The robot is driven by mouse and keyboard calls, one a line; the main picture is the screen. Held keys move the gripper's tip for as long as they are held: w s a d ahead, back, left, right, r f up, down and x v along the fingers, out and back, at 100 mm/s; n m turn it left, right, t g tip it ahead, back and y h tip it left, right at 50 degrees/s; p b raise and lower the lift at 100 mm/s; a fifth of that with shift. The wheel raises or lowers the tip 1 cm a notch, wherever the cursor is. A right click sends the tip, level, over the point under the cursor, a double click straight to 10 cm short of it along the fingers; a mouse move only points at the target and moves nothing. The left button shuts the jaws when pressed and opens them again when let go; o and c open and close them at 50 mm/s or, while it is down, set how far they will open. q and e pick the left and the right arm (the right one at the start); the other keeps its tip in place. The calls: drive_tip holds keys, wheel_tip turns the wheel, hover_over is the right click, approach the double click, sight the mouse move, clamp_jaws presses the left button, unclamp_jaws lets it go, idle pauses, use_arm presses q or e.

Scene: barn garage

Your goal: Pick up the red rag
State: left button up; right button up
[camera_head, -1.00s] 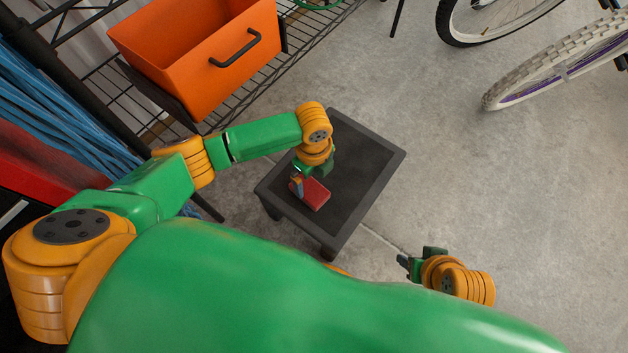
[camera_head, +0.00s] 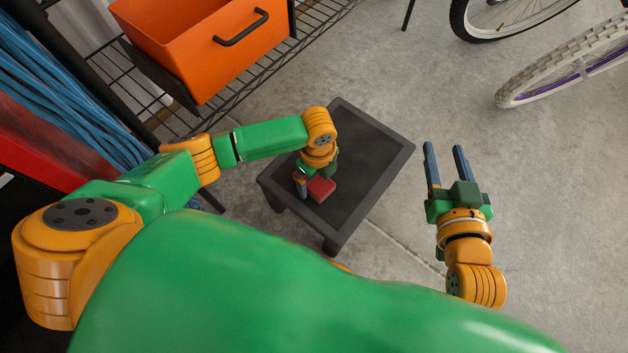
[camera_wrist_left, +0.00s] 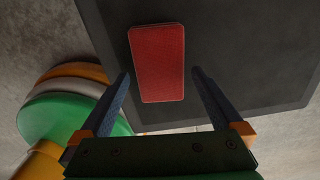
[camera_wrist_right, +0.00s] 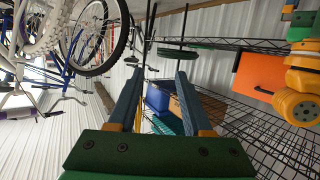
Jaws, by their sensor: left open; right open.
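The red rag (camera_head: 320,190) is a small flat folded block lying on a low black table (camera_head: 372,165). It also shows in the left wrist view (camera_wrist_left: 158,65), on the dark tabletop (camera_wrist_left: 235,50). My left gripper (camera_head: 301,187) is right over the rag, pointing down, and partly hides it in the head view. In the left wrist view its open fingers (camera_wrist_left: 160,85) stand either side of the rag's near part, apart from it. My right gripper (camera_head: 445,158) is open and empty, to the right of the table, and also shows in the right wrist view (camera_wrist_right: 157,85).
An orange bin (camera_head: 200,50) sits on a black wire shelf (camera_head: 310,35) at the back left. Bicycle wheels (camera_head: 565,70) stand at the upper right. The concrete floor (camera_head: 440,100) between the table and the bicycles is clear.

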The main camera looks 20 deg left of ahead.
use_arm(q)
drive_tip(key=shift+f+b, duration=0.35)
drive_tip(key=shift+f, duration=0.35)
drive_tip(key=c, duration=1.3)
drive_tip(key=shift+o, duration=0.2)
use_arm(e)
wheel_tip(320, 180, up, 6)
drive_tip(key=a+t+y, duration=0.1)
drive_tip(key=t, duration=0.2)
drive_tip(key=shift+w, duration=0.35)
drive_tip(key=shift+t, duration=0.3)
